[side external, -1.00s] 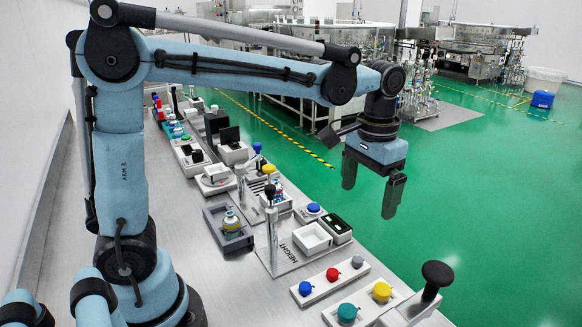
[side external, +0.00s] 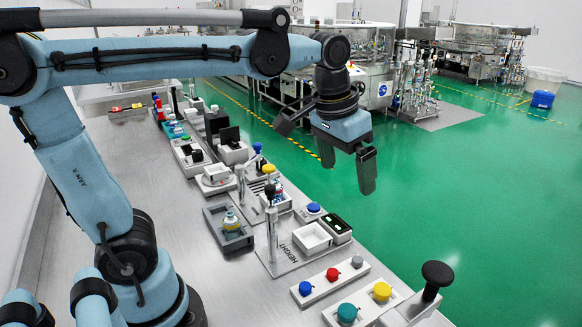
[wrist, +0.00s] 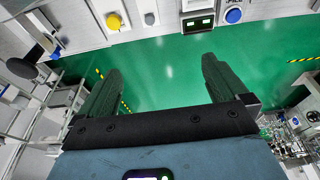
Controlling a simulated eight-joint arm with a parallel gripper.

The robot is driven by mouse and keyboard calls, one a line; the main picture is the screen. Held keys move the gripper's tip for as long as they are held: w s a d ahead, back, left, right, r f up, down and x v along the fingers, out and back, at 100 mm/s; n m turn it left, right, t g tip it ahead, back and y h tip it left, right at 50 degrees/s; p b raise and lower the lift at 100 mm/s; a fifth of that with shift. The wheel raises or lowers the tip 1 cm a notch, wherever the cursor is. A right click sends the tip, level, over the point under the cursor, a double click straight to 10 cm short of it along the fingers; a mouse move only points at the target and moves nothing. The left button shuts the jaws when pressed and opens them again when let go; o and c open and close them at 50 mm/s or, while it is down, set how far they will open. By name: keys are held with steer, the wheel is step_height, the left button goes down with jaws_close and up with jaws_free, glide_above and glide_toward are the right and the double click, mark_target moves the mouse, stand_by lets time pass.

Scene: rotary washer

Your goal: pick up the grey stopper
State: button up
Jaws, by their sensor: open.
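The grey stopper (side external: 357,262) is a small round knob. It sits at the right end of a white tray (side external: 318,289) with a red and a blue stopper, at the bench's right edge. In the wrist view the grey stopper (wrist: 149,19) is near the top, beside a yellow one. My gripper (side external: 347,176) is open and empty, its fingers pointing down, above the stopper's level and apart from it. In the wrist view my gripper (wrist: 160,65) has only green floor between its fingers.
A second white tray (side external: 350,300) holds yellow and teal stoppers. A black-knobbed lever (side external: 438,275) stands to its right. A display unit (side external: 337,226) and an empty white box (side external: 311,237) lie behind the grey stopper. Open green floor lies beyond the bench edge.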

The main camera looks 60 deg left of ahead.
steer(key=s+a+f+t, duration=0.1)
steer(key=s+f, duration=0.1)
steer(key=s+a+f+t, duration=0.1)
steer(key=s+f, duration=0.1)
steer(key=f, duration=0.1)
steer(key=s+f+t, duration=0.2)
steer(key=shift+a+f, duration=0.35)
steer(key=shift+a, duration=0.05)
steer(key=shift+c, duration=0.2)
steer(key=shift+s+f, duration=0.1)
steer(key=shift+f, duration=0.05)
steer(key=shift+c, duration=1.1)
steer(key=c, duration=0.6)
steer(key=m+g, duration=0.4)
steer(key=g, duration=0.3)
glide_above(358, 259)
steer(key=shift+m, duration=0.3)
steer(key=shift+f, duration=6.3)
